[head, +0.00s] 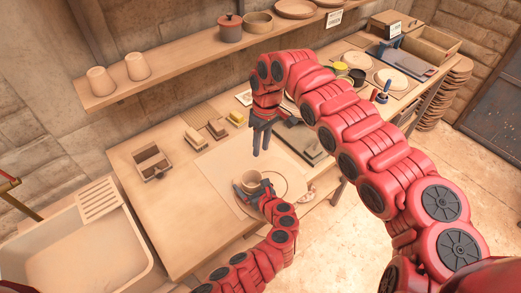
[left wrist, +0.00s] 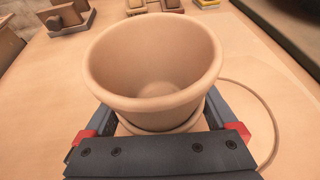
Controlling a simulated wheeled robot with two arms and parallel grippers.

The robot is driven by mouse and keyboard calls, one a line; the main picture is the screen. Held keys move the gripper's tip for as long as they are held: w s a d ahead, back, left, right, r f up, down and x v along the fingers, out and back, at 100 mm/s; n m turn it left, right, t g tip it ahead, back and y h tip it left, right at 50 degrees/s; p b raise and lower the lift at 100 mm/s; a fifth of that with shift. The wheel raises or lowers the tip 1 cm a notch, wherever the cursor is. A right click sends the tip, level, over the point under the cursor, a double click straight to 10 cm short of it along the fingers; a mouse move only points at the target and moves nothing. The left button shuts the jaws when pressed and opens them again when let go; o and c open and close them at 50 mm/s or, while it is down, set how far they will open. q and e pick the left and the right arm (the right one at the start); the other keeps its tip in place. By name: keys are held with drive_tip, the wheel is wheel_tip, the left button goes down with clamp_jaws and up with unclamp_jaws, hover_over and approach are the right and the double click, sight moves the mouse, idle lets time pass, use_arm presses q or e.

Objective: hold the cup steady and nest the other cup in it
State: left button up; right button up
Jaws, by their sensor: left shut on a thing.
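A tan cup (head: 252,178) stands upright on the worktable, within a round outline on a pale mat. In the left wrist view the cup (left wrist: 155,75) shows its open mouth and empty inside. A second rim-like edge (left wrist: 165,127) shows just below its wall; I cannot tell for sure whether it is another cup around it. My left gripper (head: 252,187) is shut on this cup low down, a finger on each side. My right gripper (head: 261,150) hangs above and behind the cup, fingers down, a narrow gap between them and nothing held.
Two upturned cups (head: 138,67) stand on the wall shelf (head: 180,75) with a lidded pot and a bowl. A compartment box (head: 151,162) and small blocks lie on the table's left and back. A sink (head: 80,240) is at left. The table's front left is clear.

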use_arm(q)
drive_tip(key=o, duration=1.1)
drive_tip(key=shift+s, duration=0.1)
drive_tip(key=v, duration=1.2)
